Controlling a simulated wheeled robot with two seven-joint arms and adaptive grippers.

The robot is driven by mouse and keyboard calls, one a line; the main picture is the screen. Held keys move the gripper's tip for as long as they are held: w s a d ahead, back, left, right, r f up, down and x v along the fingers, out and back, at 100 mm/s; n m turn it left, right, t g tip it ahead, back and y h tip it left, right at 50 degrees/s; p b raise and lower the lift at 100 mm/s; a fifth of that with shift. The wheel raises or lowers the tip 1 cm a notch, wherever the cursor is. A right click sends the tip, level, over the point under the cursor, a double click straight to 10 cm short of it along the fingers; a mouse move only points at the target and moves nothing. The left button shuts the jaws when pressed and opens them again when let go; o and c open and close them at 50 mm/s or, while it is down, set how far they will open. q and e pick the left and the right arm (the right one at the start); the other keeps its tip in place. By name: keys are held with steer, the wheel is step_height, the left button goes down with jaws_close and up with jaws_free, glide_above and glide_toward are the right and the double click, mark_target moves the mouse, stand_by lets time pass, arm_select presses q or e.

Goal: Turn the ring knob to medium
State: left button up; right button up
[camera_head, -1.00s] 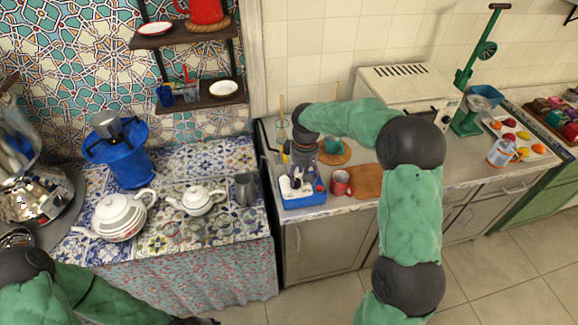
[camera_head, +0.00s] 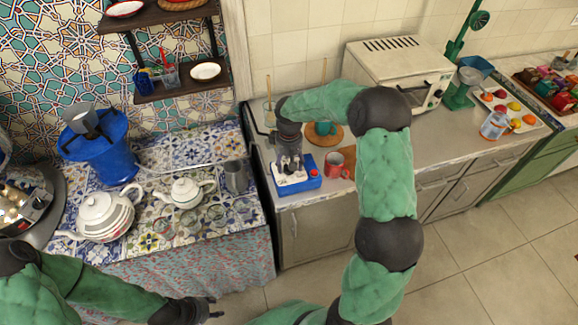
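A blue box-shaped device (camera_head: 300,186) with a pale top and a red round button (camera_head: 313,172) stands near the front left of the grey counter. I cannot make out which part is the ring knob or how it is set. My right gripper (camera_head: 288,168) points down right over the pale top of this device. It hides part of the top, and I cannot tell whether it touches it or how far its fingers are apart. My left gripper (camera_head: 212,309) is low, in front of the tiled table and away from the device. Its fingers are small and dark; their opening is unclear.
A red mug (camera_head: 334,165) stands just right of the device, and a teal cup (camera_head: 324,128) behind it. A white toaster oven (camera_head: 398,66) is at the back. Teapots (camera_head: 186,192) and a metal jug (camera_head: 236,176) stand on the tiled table (camera_head: 200,148) at left.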

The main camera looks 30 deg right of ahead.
steer(key=shift+f, duration=0.8)
steer(key=shift+c, duration=0.3)
steer(key=c, duration=1.1)
